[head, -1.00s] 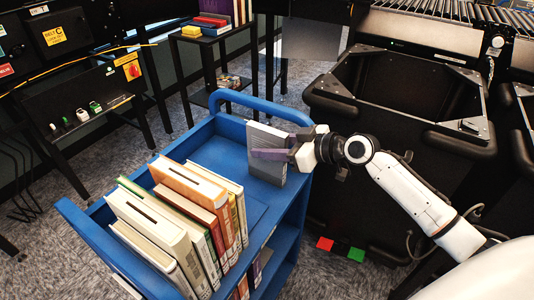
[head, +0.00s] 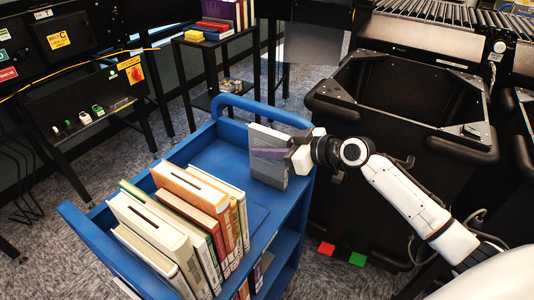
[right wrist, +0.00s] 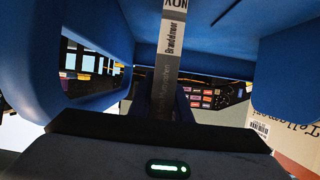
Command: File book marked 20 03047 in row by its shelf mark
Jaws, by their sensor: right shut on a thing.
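A grey book (head: 268,168) stands upright at the right edge of the blue cart's top (head: 212,158). My right gripper (head: 272,154) reaches in from the right and is shut on this book. I cannot tell whether the book's lower edge touches the cart top. In the right wrist view, the book's grey spine (right wrist: 168,62) shows "Brandelmoor" and a white label reading "NOV" between my gripper's fingers (right wrist: 164,104). The number 20 03047 is not readable. A row of books (head: 185,215) stands at the cart's near left end. My left gripper is not in view.
The cart top is bare between the row and the held book. The cart's raised end rail (head: 262,108) stands behind the book. A black bin (head: 400,130) is right of the cart. A small rack with books (head: 213,35) is at the back.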

